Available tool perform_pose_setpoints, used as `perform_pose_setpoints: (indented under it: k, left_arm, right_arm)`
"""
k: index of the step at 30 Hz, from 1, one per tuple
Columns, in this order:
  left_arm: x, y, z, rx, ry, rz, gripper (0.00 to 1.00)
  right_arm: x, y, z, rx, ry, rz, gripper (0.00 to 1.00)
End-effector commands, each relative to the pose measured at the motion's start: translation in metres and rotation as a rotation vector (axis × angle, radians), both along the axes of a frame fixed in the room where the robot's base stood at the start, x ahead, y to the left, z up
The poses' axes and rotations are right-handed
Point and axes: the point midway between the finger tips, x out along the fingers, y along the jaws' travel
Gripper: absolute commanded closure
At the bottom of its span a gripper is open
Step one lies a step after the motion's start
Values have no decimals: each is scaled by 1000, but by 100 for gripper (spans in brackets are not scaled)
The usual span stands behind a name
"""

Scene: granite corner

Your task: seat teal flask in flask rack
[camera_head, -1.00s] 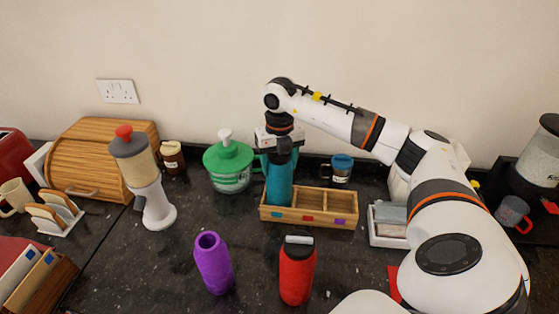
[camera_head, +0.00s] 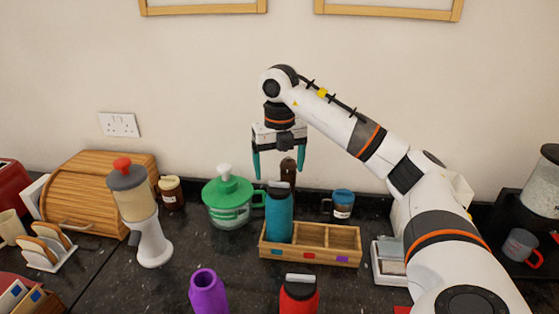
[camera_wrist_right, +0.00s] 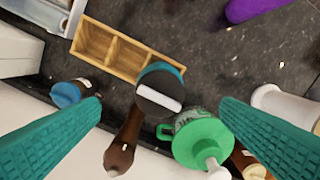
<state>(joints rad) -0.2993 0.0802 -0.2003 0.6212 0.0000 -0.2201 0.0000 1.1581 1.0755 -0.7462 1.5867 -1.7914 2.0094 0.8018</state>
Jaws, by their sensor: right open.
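The teal flask (camera_head: 279,218) stands upright in the left end compartment of the wooden flask rack (camera_head: 326,256). Its dark lid with a pale handle shows in the right wrist view (camera_wrist_right: 158,92), at one end of the rack (camera_wrist_right: 116,60). How deep its base sits is hidden by the rack's front wall. The rack's other two compartments are empty. My right gripper (camera_head: 279,172) is open and empty above the flask, its teal fingers apart and clear of the lid. My left gripper is not in view.
A purple flask (camera_head: 208,294) and a red flask (camera_head: 299,300) stand in front of the rack. A green-lidded jar (camera_head: 228,200) is left of it. A dark brown bottle (camera_head: 288,172) and a blue-lidded mug (camera_head: 342,204) are behind it. A white tray (camera_head: 389,270) is right.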

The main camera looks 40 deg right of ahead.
Motion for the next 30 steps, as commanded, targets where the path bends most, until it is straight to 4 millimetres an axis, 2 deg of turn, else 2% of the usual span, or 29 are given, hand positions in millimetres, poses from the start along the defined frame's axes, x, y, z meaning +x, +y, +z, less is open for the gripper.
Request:
perform_pose_setpoints:
  k: [1,6,26,30]
  left_arm:
    - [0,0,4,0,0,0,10]
    - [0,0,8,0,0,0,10]
    - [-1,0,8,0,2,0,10]
    - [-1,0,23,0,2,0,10]
  right_arm:
    - [0,0,11,-1,-3,-1,14]
    - [0,0,23,0,0,-1,14]
    - [0,0,25,0,1,-1,14]
    - [0,0,41,0,1,-1,14]
